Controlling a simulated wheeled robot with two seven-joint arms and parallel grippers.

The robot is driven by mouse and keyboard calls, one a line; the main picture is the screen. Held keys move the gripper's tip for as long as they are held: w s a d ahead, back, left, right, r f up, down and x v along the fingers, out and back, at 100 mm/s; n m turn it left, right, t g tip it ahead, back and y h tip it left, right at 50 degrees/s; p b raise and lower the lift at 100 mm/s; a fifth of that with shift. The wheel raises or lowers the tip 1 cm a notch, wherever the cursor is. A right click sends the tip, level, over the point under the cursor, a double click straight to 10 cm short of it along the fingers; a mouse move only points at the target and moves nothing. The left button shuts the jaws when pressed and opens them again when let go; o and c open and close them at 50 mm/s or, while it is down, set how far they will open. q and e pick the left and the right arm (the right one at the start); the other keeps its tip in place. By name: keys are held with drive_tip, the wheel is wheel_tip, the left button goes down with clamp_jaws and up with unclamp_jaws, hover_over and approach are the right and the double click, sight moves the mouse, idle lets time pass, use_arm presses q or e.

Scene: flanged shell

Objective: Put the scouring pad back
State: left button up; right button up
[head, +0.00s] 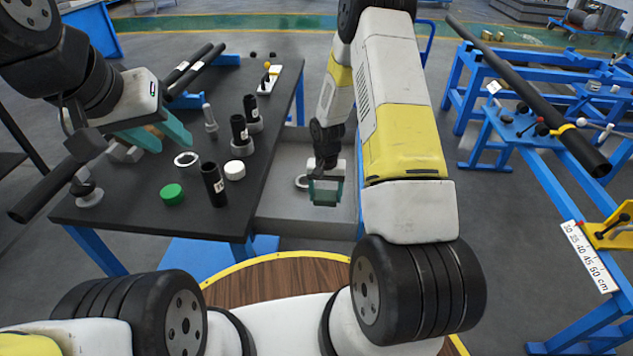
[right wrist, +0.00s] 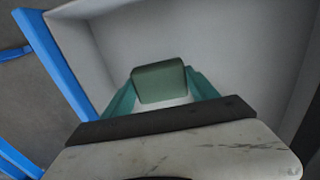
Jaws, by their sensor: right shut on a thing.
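The scouring pad is a dull green block (right wrist: 158,82) between the teal fingers of my right gripper (right wrist: 160,92) in the right wrist view. My right gripper (head: 326,190) is shut on it over the grey bin (head: 275,232) beside the black table. In the head view the pad is mostly hidden by the fingers. The bin also fills the right wrist view (right wrist: 240,45), its walls around the pad. My left gripper (head: 160,134) has its teal fingers apart and holds nothing that I can see, above the left part of the table.
The black table (head: 130,215) holds a green cap (head: 172,194), a white cap (head: 235,170), a white ring (head: 186,159) and several black tubes (head: 212,185). A pale round thing (head: 301,181) lies in the bin. Blue frames (head: 535,150) stand at the right.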

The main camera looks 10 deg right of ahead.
sight(325, 211)
drive_tip(key=shift+f, duration=2.15)
drive_tip(key=shift+f, duration=0.15)
drive_tip(key=o, duration=1.3)
